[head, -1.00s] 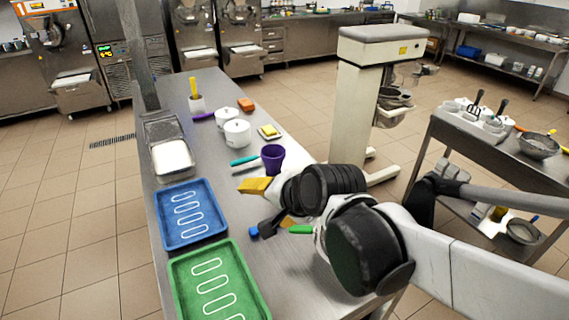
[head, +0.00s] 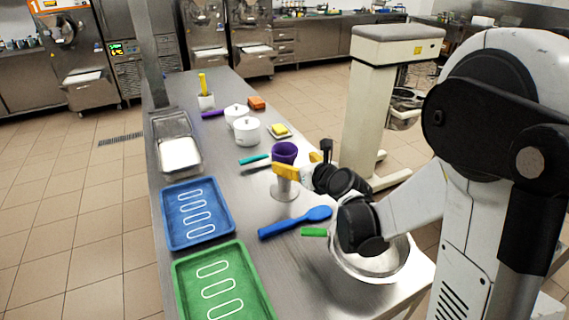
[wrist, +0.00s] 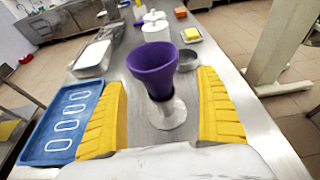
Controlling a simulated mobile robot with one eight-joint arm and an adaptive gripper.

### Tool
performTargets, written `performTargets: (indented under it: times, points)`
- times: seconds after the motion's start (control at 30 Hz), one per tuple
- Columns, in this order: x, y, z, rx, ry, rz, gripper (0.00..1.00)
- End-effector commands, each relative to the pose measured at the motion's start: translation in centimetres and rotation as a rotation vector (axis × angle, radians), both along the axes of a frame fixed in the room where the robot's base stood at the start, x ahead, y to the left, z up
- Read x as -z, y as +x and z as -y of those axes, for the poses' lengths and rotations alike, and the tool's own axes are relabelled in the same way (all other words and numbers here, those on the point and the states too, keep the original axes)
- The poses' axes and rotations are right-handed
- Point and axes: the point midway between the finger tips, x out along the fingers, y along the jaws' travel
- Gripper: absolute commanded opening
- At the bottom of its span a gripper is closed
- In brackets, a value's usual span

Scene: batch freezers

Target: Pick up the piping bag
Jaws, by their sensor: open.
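The piping bag appears to be the purple cone (head: 285,151), standing wide end up in a pale metal stand (head: 286,189) on the steel table. In the wrist view the purple cone (wrist: 153,66) is straight ahead, slightly tilted in the picture, its lower tip hidden in the stand (wrist: 166,113). My gripper (head: 300,166) is open and empty, its yellow fingers close to the cone in the head view. In the wrist view the fingers lie left and right of the stand with clear gaps.
Blue tray (head: 197,240) and green tray (head: 222,248) lie on the left edge. A blue spatula (head: 295,222), green-handled tool (head: 314,232) and metal bowl (head: 375,272) lie nearer. White lidded pots (head: 246,131) and a butter dish (head: 280,131) stand beyond.

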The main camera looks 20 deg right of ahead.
Motion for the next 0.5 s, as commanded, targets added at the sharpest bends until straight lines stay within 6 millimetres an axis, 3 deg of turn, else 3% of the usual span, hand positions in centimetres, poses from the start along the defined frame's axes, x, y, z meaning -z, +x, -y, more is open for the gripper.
performTargets:
  times: [0.5]
  points:
    - [2.2, 5.3, -1.8, -0.002, -0.002, -0.001, 0.85]
